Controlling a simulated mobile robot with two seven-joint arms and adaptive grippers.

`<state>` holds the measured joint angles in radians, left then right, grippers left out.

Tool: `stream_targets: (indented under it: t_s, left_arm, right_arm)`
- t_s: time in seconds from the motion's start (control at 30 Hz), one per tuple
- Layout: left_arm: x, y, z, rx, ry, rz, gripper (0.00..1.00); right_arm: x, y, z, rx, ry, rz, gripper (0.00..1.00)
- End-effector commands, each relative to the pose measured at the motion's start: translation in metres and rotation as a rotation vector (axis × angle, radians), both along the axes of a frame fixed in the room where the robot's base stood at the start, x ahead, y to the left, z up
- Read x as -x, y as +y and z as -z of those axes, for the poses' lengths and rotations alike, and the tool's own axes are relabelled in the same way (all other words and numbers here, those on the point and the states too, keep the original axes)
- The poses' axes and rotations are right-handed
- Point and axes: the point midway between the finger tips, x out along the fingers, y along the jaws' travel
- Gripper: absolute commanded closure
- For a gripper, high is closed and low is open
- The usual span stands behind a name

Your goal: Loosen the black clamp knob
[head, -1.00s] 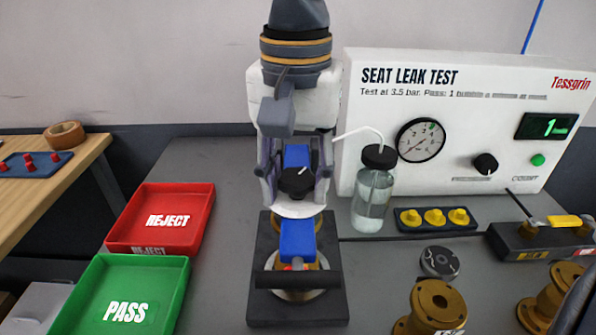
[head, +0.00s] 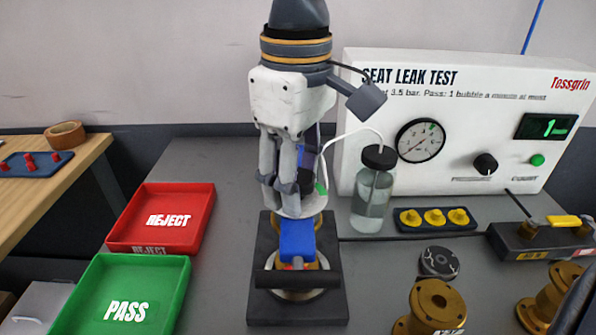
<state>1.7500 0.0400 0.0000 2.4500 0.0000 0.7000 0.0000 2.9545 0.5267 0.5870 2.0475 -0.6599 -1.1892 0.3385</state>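My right gripper (head: 288,190) points down over the test fixture in the middle of the bench. Its grey fingers are seen nearly edge-on and overlap, so their opening and any grip on the knob do not show. The black clamp knob is hidden behind the fingers in this view. Below them is the pale round top of the fixture (head: 300,208), and in front of it a blue clamp part (head: 297,241). The fixture stands on a dark base plate (head: 263,305) with a black crossbar (head: 298,283). My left gripper is not in view.
A capped bottle with a tube (head: 372,195) stands close right of the gripper, before the white leak test panel (head: 365,90). Red (head: 205,225) and green (head: 180,290) trays lie left. Brass flanged parts (head: 437,305) and a yellow-plug strip (head: 400,220) are at right.

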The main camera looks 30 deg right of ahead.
Motion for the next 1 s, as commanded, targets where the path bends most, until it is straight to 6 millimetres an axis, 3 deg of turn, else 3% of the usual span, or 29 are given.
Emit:
stream_targets:
  t_s: [0.37, 0.47, 0.8, 1.0]
  left_arm:
    - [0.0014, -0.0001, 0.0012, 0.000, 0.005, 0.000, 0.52]
    - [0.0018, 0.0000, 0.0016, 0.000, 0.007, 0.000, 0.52]
    - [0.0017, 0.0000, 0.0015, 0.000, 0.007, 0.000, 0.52]
    - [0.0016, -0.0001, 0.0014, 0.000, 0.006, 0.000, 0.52]
  right_arm:
    - [0.0025, -0.0013, 0.0048, 0.005, 0.018, 0.019, 0.48]
    - [0.0021, -0.0012, 0.0045, 0.005, 0.016, 0.203, 0.48]
    - [0.0009, -0.0006, 0.0026, 0.001, 0.007, 1.079, 0.48]
    - [0.0008, -0.0005, 0.0020, -0.001, 0.005, 1.209, 0.48]
